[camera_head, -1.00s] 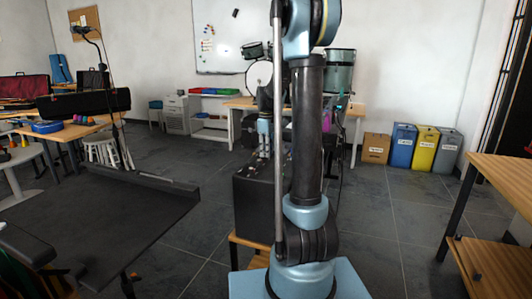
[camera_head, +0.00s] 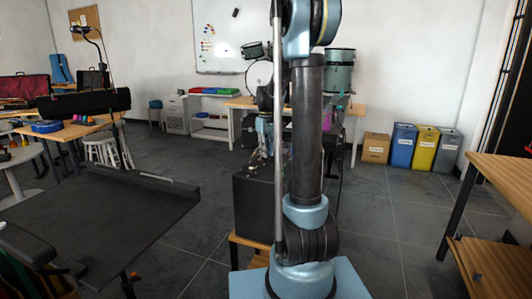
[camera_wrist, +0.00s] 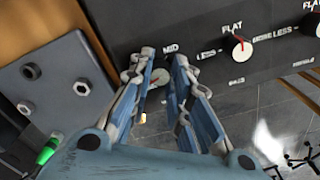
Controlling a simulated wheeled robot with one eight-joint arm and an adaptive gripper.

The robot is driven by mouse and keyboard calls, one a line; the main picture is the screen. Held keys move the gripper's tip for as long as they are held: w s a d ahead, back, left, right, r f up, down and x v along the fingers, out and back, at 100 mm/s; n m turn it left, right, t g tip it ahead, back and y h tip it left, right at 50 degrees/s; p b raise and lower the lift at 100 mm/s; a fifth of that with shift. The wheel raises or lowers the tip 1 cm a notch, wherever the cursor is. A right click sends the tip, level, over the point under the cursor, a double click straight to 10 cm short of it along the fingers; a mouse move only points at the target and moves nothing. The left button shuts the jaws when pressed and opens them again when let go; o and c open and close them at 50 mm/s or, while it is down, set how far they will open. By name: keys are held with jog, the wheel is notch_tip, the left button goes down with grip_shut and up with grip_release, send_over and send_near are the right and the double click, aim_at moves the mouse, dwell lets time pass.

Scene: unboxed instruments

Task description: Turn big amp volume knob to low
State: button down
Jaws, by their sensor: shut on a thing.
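The big amp (camera_head: 256,208) is a black box on a wooden stand, partly hidden behind my arm in the head view. Its dark control panel (camera_wrist: 200,22) fills the top of the wrist view. My gripper (camera_wrist: 168,62) is at this panel, with its two blue fingers around a small knob (camera_wrist: 158,78) below a label reading MID. The fingers hide part of that knob and its other markings. In the head view my gripper (camera_head: 264,152) is over the amp's top.
Part of another knob (camera_wrist: 313,25) shows at the right of the panel. Drums (camera_head: 340,70) and a table stand behind the amp.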

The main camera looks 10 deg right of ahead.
jog(key=m, duration=0.5)
jog(key=shift+w+m, duration=0.15)
jog(key=shift+m, duration=0.15)
jog(key=m, duration=0.5)
jog(key=shift+m, duration=0.4)
jog(key=c, duration=1.5)
grip_release()
jog(key=shift+o, duration=0.2)
jog(key=shift+r, duration=0.15)
notch_tip(320, 180, up, 12)
